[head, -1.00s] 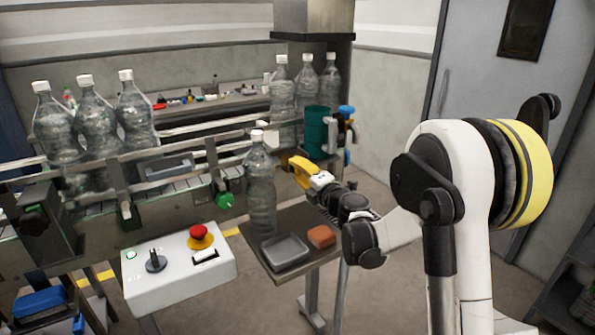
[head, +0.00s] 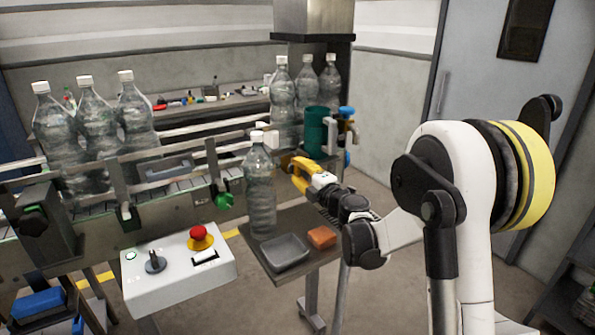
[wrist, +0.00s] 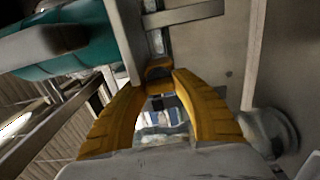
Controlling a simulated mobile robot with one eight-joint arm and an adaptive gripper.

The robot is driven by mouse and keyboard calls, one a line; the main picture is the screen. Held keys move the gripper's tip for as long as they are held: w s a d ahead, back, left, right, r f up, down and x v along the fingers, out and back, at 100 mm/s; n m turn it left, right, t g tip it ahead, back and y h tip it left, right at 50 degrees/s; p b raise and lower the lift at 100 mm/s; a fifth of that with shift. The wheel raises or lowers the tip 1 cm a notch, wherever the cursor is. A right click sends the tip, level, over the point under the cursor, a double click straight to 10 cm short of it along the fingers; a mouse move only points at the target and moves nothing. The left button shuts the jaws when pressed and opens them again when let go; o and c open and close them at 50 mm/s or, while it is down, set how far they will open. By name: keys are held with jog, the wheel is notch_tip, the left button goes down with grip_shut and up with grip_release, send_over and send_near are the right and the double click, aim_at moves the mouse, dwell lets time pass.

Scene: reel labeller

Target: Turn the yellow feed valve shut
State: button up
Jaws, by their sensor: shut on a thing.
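My gripper (head: 292,168) has yellow fingers and is at the right end of the conveyor, below the teal cylinder. In the wrist view its fingertips (wrist: 160,76) close on a small dark yellow piece (wrist: 157,70), which appears to be the yellow feed valve's handle. The piece is in front of grey metal parts, and most of it is hidden by the fingers. In the head view I cannot separate the valve from my yellow fingers, so its angle cannot be told there.
The teal cylinder (head: 315,132) and a blue-topped fitting (head: 346,112) are close above my gripper. A clear bottle (head: 260,190) stands just left of it. A grey tray (head: 285,252) and an orange block (head: 321,237) lie below. A control box (head: 180,268) is at front left.

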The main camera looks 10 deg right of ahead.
jog(key=o, duration=1.2)
jog(key=v, duration=1.2)
jog(key=shift+r, duration=0.1)
